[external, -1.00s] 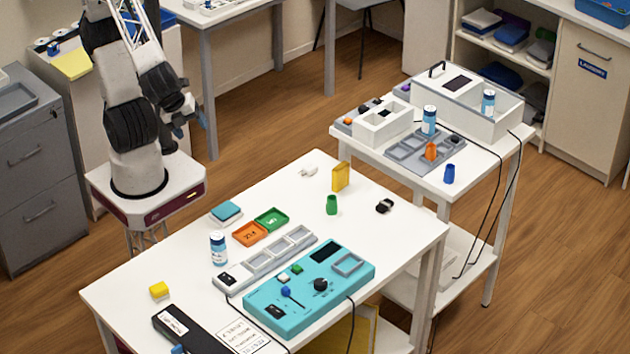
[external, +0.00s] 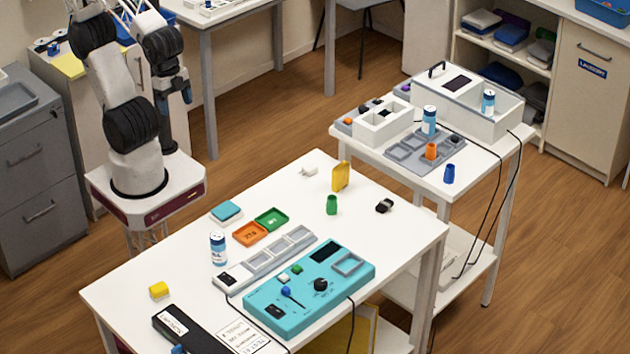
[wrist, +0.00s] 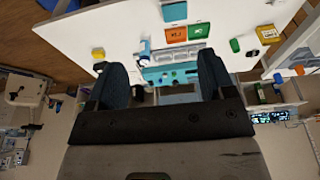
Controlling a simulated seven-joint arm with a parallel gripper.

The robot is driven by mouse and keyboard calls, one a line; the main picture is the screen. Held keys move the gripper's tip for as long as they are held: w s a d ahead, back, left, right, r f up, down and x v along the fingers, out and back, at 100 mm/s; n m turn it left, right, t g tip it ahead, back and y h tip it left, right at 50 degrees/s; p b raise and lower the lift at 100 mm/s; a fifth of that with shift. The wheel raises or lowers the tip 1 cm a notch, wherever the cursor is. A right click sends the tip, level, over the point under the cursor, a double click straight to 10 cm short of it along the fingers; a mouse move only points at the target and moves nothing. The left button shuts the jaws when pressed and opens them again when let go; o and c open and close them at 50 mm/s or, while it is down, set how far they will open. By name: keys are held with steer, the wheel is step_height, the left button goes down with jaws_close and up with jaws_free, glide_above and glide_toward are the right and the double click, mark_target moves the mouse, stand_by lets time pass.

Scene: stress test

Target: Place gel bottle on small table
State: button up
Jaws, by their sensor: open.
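A white bottle with a blue label (external: 218,249) stands upright on the front white table (external: 130,285), beside the grey tray strip. It also shows in the wrist view (wrist: 145,48), between my fingers in the picture but well beyond them. Two similar bottles stand at the smaller white table (external: 482,180) behind right: one on the grey tray (external: 429,121), one in the white bin (external: 488,102). I cannot tell which holds gel. My gripper (external: 186,92) is open and empty, high above my base and away from the tables; its fingers also show in the wrist view (wrist: 160,66).
The front table carries a teal control box (external: 310,290), orange (external: 250,234) and green (external: 271,219) trays and a yellow block (external: 159,290). An orange cup (external: 431,151) and a blue cup (external: 449,173) occupy the smaller table. Black cables hang over its edge.

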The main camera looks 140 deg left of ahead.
steer(key=w+v, duration=0.1)
steer(key=v, duration=0.4)
steer(key=w+d+m+y, duration=0.4)
steer(key=w+m+y, duration=0.3)
steer(key=w+m, duration=0.7)
steer(key=w+d+m+t+y, duration=0.3)
steer(key=w+d+m+t, duration=0.3)
steer(key=w+d+m, duration=0.5)
steer(key=m, duration=0.1)
glide_toward(218, 249)
steer(key=a+f, duration=0.2)
steer(key=f, duration=0.1)
steer(key=shift+s+a, duration=0.35)
steer(key=shift+a, duration=0.05)
steer(key=shift+w+a, duration=0.1)
steer(key=shift+x, duration=1.2)
